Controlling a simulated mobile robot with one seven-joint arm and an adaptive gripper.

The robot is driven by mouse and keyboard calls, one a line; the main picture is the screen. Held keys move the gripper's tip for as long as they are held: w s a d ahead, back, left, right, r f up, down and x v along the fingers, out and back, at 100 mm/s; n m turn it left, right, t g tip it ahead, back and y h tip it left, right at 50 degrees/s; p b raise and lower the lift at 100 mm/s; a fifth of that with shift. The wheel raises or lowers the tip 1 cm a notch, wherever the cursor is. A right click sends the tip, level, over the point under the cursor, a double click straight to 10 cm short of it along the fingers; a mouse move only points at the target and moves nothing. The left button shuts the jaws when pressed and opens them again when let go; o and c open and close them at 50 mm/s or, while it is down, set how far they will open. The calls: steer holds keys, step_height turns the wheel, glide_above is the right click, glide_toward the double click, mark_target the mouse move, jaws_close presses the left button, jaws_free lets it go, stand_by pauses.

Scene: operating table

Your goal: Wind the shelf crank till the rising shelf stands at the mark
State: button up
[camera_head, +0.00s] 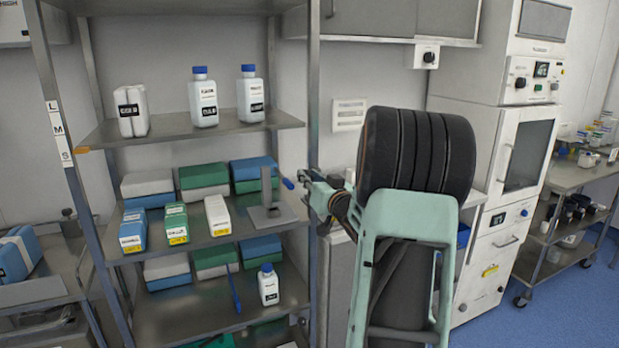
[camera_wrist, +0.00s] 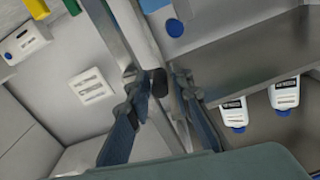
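The upper shelf (camera_head: 180,128) of the metal rack carries a white jug and two blue-capped bottles. An orange pointer (camera_head: 82,150) at its left front corner sits level with the lower end of the L, M, S label strip (camera_head: 60,132), near S. A blue knob (camera_head: 288,183), perhaps the crank's, shows beside the right post. My gripper (camera_head: 308,184) is just right of it at that post. In the wrist view my gripper (camera_wrist: 158,78) has its fingers apart, with a dark piece (camera_wrist: 160,83) between the tips; contact cannot be told. A blue round part (camera_wrist: 175,27) shows beyond.
The middle shelf (camera_head: 200,238) holds several boxes and a grey metal stand (camera_head: 268,210). A lower shelf holds boxes and a small bottle (camera_head: 268,285). A white cabinet (camera_head: 500,150) stands right of my arm. The rack's right post (camera_head: 313,90) is close to my gripper.

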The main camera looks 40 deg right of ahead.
jaws_close()
steer(key=shift+r+m+p, duration=0.3)
steer(key=shift+m+p, duration=0.1)
steer(key=shift+p, duration=0.1)
steer(key=m+p, duration=0.1)
steer(key=r+m+p, duration=0.1)
steer(key=shift+d+r+m+p, duration=0.2)
steer(key=shift+m+p, duration=0.1)
steer(key=shift+p, duration=0.1)
steer(key=shift+s+d+r+m+p, duration=0.15)
steer(key=shift+d+r+m+p, duration=0.35)
steer(key=shift+m+p, duration=1.35)
steer(key=shift+s+d+r+m+p, duration=0.2)
steer(key=shift+d+m+p, duration=0.5)
steer(key=shift+m+p, duration=1.15)
steer(key=shift+s+d+r+m+p, duration=0.15)
steer(key=shift+d+r+m+p, duration=0.35)
steer(key=shift+m+p, duration=1.35)
steer(key=shift+d+f+m+b, duration=0.2)
steer(key=shift+m+b, duration=0.1)
steer(key=shift+m, duration=0.15)
